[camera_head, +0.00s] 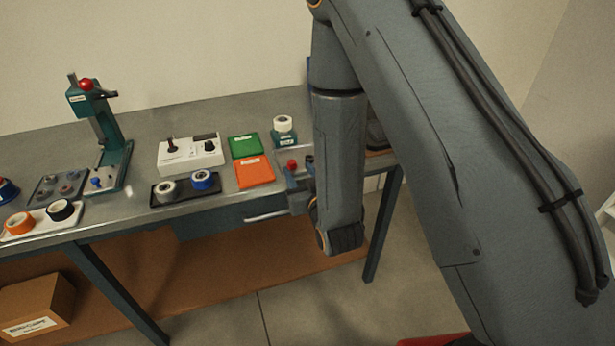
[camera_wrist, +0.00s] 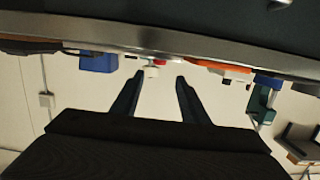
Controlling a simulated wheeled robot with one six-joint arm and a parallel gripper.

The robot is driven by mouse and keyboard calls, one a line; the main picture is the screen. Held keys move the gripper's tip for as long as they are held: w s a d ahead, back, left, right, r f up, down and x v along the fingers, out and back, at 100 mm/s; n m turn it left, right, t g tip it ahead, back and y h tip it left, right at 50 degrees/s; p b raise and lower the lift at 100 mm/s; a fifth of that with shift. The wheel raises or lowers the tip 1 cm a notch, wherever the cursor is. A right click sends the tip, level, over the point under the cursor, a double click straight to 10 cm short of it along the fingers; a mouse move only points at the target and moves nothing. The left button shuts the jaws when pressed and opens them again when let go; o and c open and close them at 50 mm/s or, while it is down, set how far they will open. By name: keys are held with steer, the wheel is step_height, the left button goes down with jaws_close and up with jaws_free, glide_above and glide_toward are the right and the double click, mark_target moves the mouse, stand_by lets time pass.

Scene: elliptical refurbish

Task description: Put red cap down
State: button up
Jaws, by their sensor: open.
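A small red cap (camera_head: 292,163) shows at the bench's front right edge, close to my fingertips. My gripper (camera_head: 299,170) is partly hidden by my arm. In the wrist view, which looks upside down, my gripper (camera_wrist: 159,76) has its two dark fingers spread, with nothing held between them. The red piece (camera_wrist: 159,62) shows beyond the gap between the fingertips, next to a white round thing. I cannot tell whether the cap touches a finger.
The grey bench (camera_head: 150,135) holds a teal press (camera_head: 115,155), a white control box (camera_head: 190,152), green (camera_head: 245,146) and orange (camera_head: 255,172) boxes, and a teal jar (camera_head: 284,139) behind the cap. A cardboard box (camera_head: 38,300) sits below.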

steer(key=shift+w+d+r, duration=0.1)
steer(key=shift+d, duration=0.3)
steer(key=s+d+r+m+g+h, duration=0.1)
steer(key=s+d+g+h, duration=0.1)
steer(key=d+g, duration=0.25)
steer(key=s+d+m+g+h, duration=0.1)
steer(key=s+d+g, duration=0.2)
steer(key=d, duration=0.2)
steer(key=s+d+r+g, duration=0.2)
steer(key=s+d+g, duration=0.1)
steer(key=s, duration=0.5)
steer(key=s+d+r+m+g+h, duration=0.1)
steer(key=s+d+r+g, duration=0.2)
steer(key=s, duration=0.5)
steer(key=shift+s+d+r+g, duration=0.3)
steer(key=shift+s+d+g, duration=0.1)
steer(key=shift+d, duration=0.2)
